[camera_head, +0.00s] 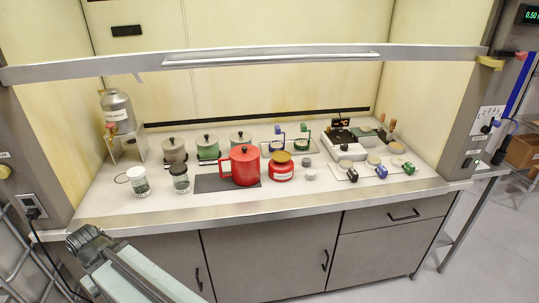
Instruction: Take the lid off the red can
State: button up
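A red can (239,167) with a handle on its left side stands upright on the bench inside the fume hood, on a dark mat. Its red lid (244,150) with a black knob sits on top. A shorter red jar (281,170) with a white label and a yellow-brown lid (281,157) stands just right of it. Links of my arm show at the lower left, in front of the bench and well away from the can. I cannot make out my gripper's fingers in this view.
A white device (344,145) and small blocks are at the right. The raised sash bar (270,59) crosses above. The bench front edge (250,213) is clear.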

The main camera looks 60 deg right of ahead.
aim_at(244, 153)
jog(key=u, duration=0.15)
jog(key=i, duration=0.9)
jog(key=z, duration=0.05)
